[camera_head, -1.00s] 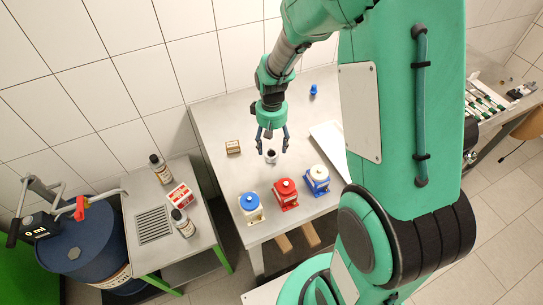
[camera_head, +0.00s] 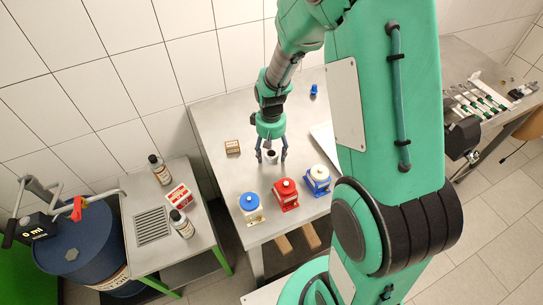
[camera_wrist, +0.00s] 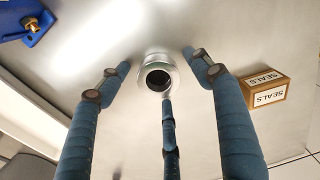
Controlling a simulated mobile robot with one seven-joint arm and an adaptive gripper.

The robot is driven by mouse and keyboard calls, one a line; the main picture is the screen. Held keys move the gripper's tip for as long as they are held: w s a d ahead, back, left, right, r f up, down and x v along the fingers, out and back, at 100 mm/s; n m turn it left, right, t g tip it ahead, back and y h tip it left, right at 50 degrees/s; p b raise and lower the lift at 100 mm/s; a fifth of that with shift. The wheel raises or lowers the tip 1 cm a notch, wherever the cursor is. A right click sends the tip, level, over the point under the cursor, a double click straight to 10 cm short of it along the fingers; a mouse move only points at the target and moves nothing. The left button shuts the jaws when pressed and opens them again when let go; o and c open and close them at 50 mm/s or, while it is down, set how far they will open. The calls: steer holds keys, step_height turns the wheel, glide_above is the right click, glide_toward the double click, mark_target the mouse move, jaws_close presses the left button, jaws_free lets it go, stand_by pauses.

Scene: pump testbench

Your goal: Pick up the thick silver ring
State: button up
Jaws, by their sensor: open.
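The thick silver ring (camera_wrist: 157,75) stands on the metal table, with a dark round opening facing up in the wrist view. In the head view the ring (camera_head: 271,156) is small and sits between the fingers, its lower part visible. My gripper (camera_head: 271,157) points down over it and is open. In the wrist view my gripper (camera_wrist: 160,80) has blue fingers spread to the left and right of the ring, with a third finger below it. The left and right fingers look apart from the ring; I cannot tell whether the third touches it.
A SEALS box (camera_wrist: 265,90) stands close by on the table. A blue-lidded pump (camera_head: 251,207), a red pump (camera_head: 285,194) and a blue-white pump (camera_head: 317,180) line the front edge. A blue part (camera_head: 314,90) is at the back. A pale tray (camera_head: 324,140) lies right.

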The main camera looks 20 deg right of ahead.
mark_target(271, 153)
stand_by(0.3)
steer(key=c, duration=1.3)
steer(key=shift+r+p, duration=1.05)
steer(key=shift+r, duration=4)
